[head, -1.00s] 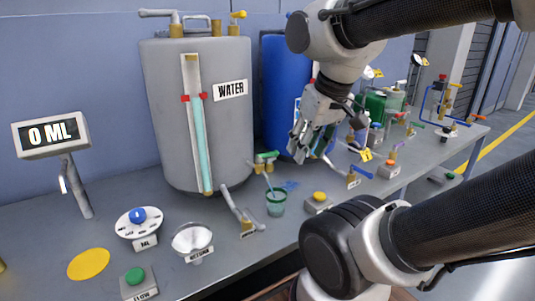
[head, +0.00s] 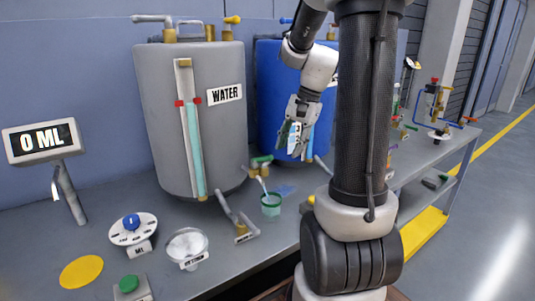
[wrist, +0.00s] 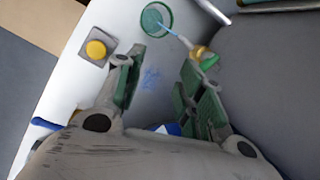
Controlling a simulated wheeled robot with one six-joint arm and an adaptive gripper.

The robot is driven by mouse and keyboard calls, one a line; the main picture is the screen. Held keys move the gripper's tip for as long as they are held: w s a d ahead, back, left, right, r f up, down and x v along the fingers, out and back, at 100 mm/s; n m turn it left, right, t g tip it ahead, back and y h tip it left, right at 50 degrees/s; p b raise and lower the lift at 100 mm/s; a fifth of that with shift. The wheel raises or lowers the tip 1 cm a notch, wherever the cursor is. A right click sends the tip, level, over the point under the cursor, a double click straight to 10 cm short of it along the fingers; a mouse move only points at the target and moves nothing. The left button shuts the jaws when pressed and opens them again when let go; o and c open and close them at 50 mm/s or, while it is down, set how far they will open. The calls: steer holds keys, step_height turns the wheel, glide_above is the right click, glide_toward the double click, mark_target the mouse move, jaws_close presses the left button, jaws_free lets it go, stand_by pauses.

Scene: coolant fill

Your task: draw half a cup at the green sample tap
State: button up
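The green-handled sample tap (head: 261,166) is on the bench in front of the tanks. A thin pale blue stream runs from the tap into a clear green-rimmed cup (head: 271,203) below it. The wrist view also shows the tap (wrist: 204,58) and cup (wrist: 157,19) with the stream between them. The cup's inside looks greenish; I cannot tell its level. My gripper (head: 291,154) is open and empty, above the bench right of the tap. In the wrist view, its fingers (wrist: 160,95) are spread, with the tap and cup beyond them.
The grey water tank (head: 160,110) and blue tank (head: 270,90) stand behind. A blue splash mark (head: 286,190) lies beside the cup. A yellow button box (wrist: 96,50) stands near the cup. A display (head: 42,140) reads 0 ML. My arm blocks the bench's right part.

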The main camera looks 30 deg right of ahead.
mark_target(262, 161)
steer(key=w+r+m+t+y, duration=0.1)
steer(key=w+r+m, duration=0.1)
steer(key=w+m, duration=0.45)
steer(key=x, duration=0.8)
steer(key=shift+s+a, duration=0.3)
steer(key=shift+s, duration=0.15)
steer(key=shift+r, duration=0.1)
steer(key=shift+c, duration=0.3)
